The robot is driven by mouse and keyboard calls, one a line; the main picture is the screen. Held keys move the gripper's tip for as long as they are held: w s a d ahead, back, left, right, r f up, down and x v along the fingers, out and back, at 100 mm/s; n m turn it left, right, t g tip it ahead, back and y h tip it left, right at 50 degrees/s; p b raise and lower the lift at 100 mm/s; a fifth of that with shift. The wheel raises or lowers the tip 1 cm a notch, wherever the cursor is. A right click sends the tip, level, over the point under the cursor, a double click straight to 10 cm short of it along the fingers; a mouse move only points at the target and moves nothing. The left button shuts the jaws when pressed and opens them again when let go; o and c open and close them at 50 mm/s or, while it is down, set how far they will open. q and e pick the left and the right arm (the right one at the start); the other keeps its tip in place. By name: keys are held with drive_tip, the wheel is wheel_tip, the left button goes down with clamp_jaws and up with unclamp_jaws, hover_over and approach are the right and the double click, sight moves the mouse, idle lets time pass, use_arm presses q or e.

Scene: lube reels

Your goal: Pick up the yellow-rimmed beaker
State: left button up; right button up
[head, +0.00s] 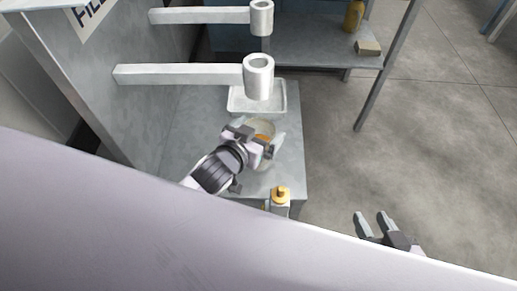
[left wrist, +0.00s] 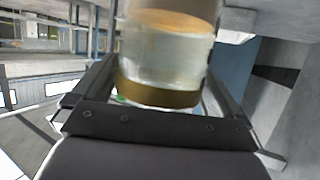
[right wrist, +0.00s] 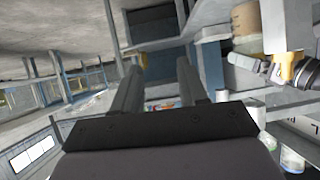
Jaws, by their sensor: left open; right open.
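The beaker (head: 263,154) stands on the grey bench, partly hidden by my left gripper in the head view. It is clear with an orange-tinted inside. In the left wrist view the beaker (left wrist: 165,65) fills the space between the fingers, with a dark yellow band at its lower end in the picture. My left gripper (head: 268,141) is open, with a finger on either side of the beaker; contact cannot be made out. My right gripper (head: 368,222) is open and empty, over the floor right of the bench. Its fingers also show in the right wrist view (right wrist: 160,85).
A yellow-knobbed fitting (head: 280,195) stands at the bench's near edge. A pale tray (head: 283,97) lies behind the beaker. Two white arms with ring ends, the nearer one (head: 180,74), stick out above the bench. A shelf (head: 310,45) holds a yellow bottle (head: 354,16) and a box (head: 368,47).

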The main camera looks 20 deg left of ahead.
use_arm(q)
drive_tip(key=c, duration=1.4)
drive_tip(key=shift+c, duration=0.8)
drive_tip(key=shift+r, duration=0.25)
